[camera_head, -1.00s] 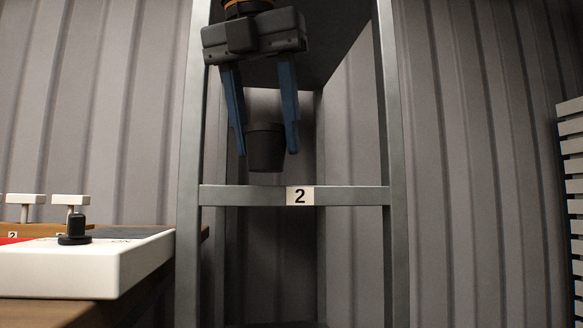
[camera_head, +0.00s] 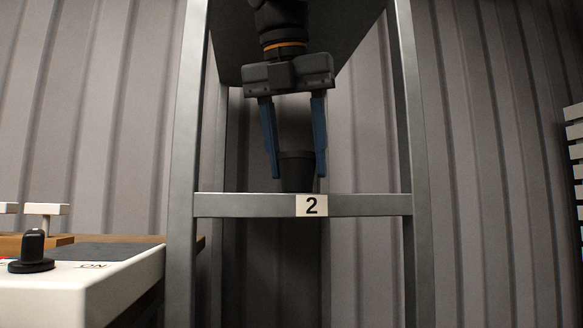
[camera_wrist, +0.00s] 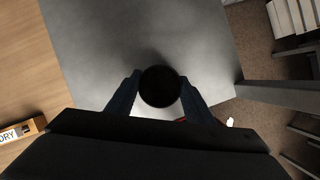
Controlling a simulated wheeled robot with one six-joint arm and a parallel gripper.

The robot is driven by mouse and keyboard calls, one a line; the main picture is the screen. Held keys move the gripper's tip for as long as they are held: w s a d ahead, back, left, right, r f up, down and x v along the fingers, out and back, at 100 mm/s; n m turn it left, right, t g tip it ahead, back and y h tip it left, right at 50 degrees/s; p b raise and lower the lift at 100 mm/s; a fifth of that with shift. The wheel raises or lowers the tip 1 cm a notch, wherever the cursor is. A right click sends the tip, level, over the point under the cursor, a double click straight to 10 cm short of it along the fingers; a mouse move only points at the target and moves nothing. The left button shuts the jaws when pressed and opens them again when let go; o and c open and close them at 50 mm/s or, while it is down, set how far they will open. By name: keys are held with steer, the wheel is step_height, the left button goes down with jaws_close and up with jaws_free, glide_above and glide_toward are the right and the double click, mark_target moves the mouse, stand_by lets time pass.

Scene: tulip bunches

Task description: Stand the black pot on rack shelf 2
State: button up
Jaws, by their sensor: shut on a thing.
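The black pot (camera_head: 297,172) is upright between the blue fingers of my gripper (camera_head: 297,170), which is shut on it. In the head view the pot is just above or behind the front bar of rack shelf 2 (camera_head: 250,205), and the bar hides its base. In the wrist view the pot (camera_wrist: 160,87) shows its dark round opening between the fingertips, over the grey shelf plate (camera_wrist: 100,45). I cannot tell whether the pot touches the plate.
Rack posts (camera_head: 184,150) stand left and right of my gripper. An upper shelf (camera_head: 235,50) is overhead. A white box with a black knob (camera_head: 32,252) sits on a wooden table at left. The visible shelf plate is otherwise clear.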

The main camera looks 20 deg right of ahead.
steer(key=shift+d+f, duration=0.1)
steer(key=shift+f, duration=0.05)
steer(key=shift+f, duration=0.15)
steer(key=o, duration=1.2)
